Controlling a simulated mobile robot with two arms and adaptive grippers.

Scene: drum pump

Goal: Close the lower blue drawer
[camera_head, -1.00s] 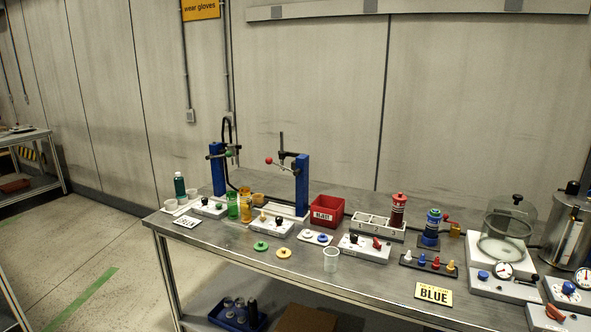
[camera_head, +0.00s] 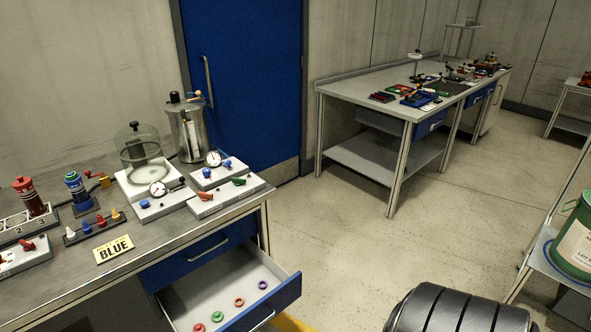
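The lower blue drawer (camera_head: 285,300) is pulled out from under the left workbench. Its light grey inside shows, with several small coloured rings lying on the bottom, such as a purple ring (camera_head: 263,285) and an orange ring (camera_head: 239,302). A metal handle (camera_head: 262,320) is on its blue front, partly cut off by the picture's bottom edge. The upper blue drawer (camera_head: 178,268) above it is shut, flush with the bench. Neither of my grippers shows in the view.
The left workbench (camera_head: 135,255) carries a bell jar (camera_head: 145,155), a steel vessel (camera_head: 187,130) and a yellow BLUE sign (camera_head: 113,249). A second workbench (camera_head: 370,92) stands at the back. Open floor (camera_head: 350,235) lies right of the drawer. A green drum (camera_head: 575,240) stands at the right edge.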

